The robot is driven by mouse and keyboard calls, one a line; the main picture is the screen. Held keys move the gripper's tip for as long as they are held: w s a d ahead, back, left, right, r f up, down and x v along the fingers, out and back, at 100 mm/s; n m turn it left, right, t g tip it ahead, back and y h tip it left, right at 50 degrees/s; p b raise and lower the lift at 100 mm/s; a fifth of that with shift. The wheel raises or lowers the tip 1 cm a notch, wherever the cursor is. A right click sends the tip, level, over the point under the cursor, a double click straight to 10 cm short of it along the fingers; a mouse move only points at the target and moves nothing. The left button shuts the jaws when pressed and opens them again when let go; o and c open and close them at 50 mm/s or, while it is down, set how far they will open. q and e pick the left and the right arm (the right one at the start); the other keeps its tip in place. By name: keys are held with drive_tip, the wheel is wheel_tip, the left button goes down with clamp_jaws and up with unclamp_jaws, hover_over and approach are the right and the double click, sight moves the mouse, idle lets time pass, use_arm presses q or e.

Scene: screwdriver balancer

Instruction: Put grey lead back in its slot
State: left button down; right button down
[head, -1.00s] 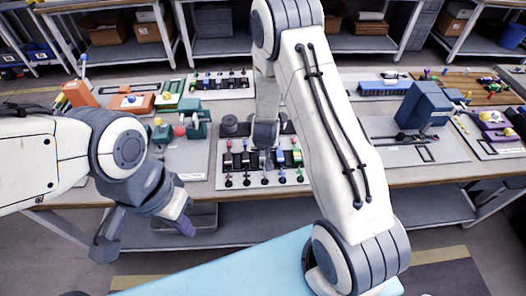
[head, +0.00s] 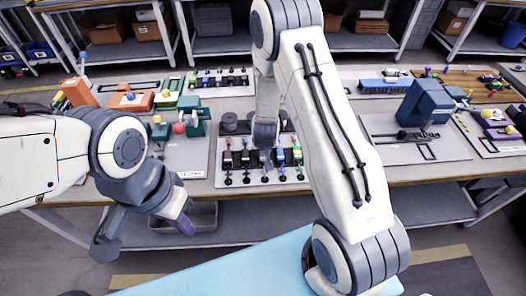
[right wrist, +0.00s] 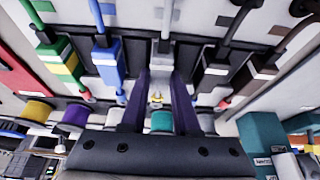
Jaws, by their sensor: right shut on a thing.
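My right gripper (right wrist: 158,95) has purple fingers shut on the grey lead (right wrist: 162,58), whose pale grey body shows between them in the right wrist view. The lead lies in line with the middle of the row, between a blue lead (right wrist: 108,62) and a black lead (right wrist: 213,72). I cannot tell whether it is seated in its slot. In the head view my right gripper (head: 265,157) is over the middle of the lead board (head: 222,183). My left gripper (head: 145,236) is open and empty in front of the bench, away from the leads.
A green-and-yellow lead (right wrist: 62,62) and a brown lead (right wrist: 257,78) flank the row closely. Colored spools, including a teal one (right wrist: 161,121), lie beside the board. A blue machine (head: 425,104) stands to the right. A light blue surface (head: 225,268) is in the foreground.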

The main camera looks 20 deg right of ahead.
drive_tip(key=c, duration=0.6)
unclamp_jaws()
drive_tip(key=shift+r, duration=0.1)
drive_tip(key=p+v, duration=0.2)
drive_tip(key=v, duration=0.8)
drive_tip(key=shift+r, duration=0.15)
